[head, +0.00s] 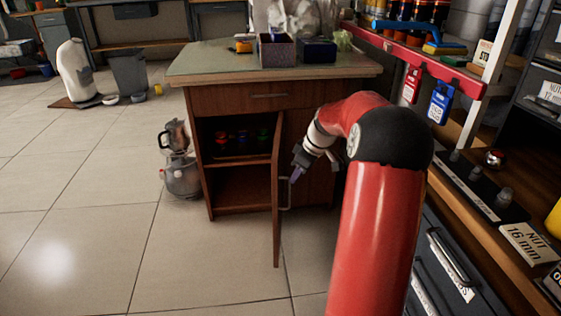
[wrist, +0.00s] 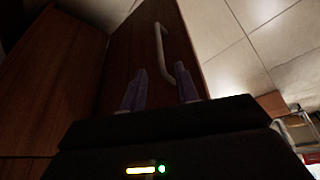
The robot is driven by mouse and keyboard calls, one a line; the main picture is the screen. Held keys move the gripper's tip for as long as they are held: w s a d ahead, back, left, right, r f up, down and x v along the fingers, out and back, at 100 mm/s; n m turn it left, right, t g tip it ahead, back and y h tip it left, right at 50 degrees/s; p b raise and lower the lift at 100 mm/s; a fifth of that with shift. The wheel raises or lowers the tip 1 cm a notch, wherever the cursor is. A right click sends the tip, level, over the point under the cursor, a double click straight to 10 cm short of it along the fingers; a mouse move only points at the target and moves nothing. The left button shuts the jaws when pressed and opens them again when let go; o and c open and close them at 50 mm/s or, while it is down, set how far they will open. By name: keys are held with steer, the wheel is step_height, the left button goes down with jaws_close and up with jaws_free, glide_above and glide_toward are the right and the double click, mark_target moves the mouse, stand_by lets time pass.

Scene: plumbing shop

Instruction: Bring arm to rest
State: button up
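My red arm reaches from the lower right to the wooden cabinet (head: 300,130) in the head view. My gripper (head: 296,173) is beside the cabinet's open door (head: 276,200), close to the door's metal handle (head: 286,196). In the wrist view my gripper (wrist: 160,68) has its two purple fingers spread apart, with nothing held between them. The handle (wrist: 162,45) shows beyond the fingertips, near the right finger. I cannot tell whether that finger touches it.
The door stands swung outward, showing shelves with several small coloured items (head: 240,136). A glass-and-metal appliance (head: 180,175) stands left of the cabinet. Boxes (head: 277,50) sit on its top. A shelf with drawers (head: 450,260) runs along the right.

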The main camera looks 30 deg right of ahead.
steer(key=s+a+r+m+h+p, duration=0.1)
steer(key=s+a+r+p, duration=0.1)
steer(key=s+a+r, duration=0.45)
steer(key=s+a+r+m+h+p, duration=0.15)
steer(key=s+a+r, duration=0.25)
steer(key=a+r, duration=0.4)
steer(key=s+a+r+m+p, duration=0.1)
steer(key=s+a, duration=0.3)
steer(key=s, duration=0.5)
steer(key=s+a+r+m+t+p, duration=0.1)
steer(key=s+a+r+m+p, duration=0.1)
steer(key=s, duration=0.7)
steer(key=a+m+p, duration=0.1)
steer(key=a+p, duration=0.1)
steer(key=a, duration=0.1)
steer(key=shift+s+a+r+t, duration=0.15)
steer(key=shift+s+r+t, duration=0.05)
steer(key=shift+s+t, duration=0.15)
